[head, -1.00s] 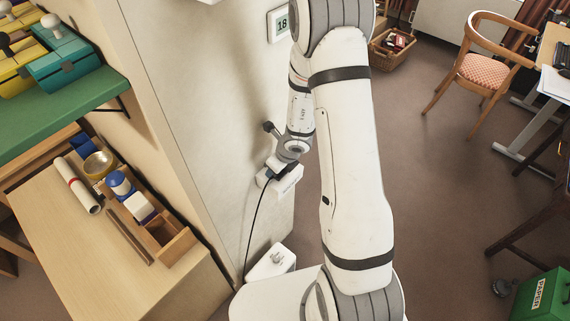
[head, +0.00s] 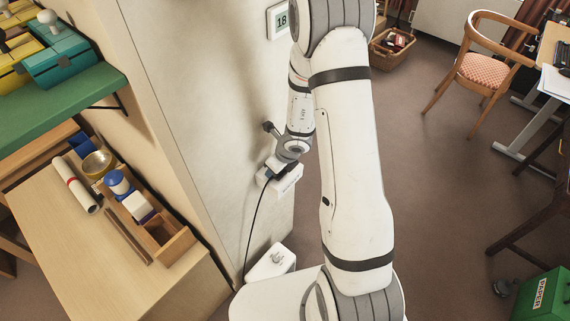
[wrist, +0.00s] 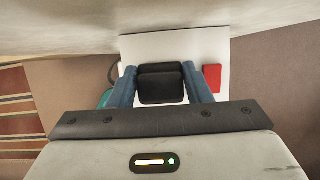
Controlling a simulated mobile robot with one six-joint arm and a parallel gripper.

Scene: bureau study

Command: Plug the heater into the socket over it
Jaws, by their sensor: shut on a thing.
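My gripper (head: 277,168) is at the pale wall, low down beyond my forearm. In the wrist view its two blue fingers (wrist: 160,72) are shut on a black plug (wrist: 161,88), one finger on each side. A white socket (wrist: 180,45) with a red switch (wrist: 212,78) lies right behind the plug. The socket's white edge also shows in the head view (head: 290,184). A black cable (head: 254,220) hangs from the plug to the white heater (head: 272,262) below. The plug's front is hidden, so I cannot tell whether it is seated.
A wooden desk (head: 95,265) with a tray of small items stands at left, under a green shelf (head: 60,115). A thermostat (head: 281,20) is on the wall above. A chair (head: 480,70), a basket (head: 392,50) and a green paper box (head: 540,298) stand right. The middle floor is clear.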

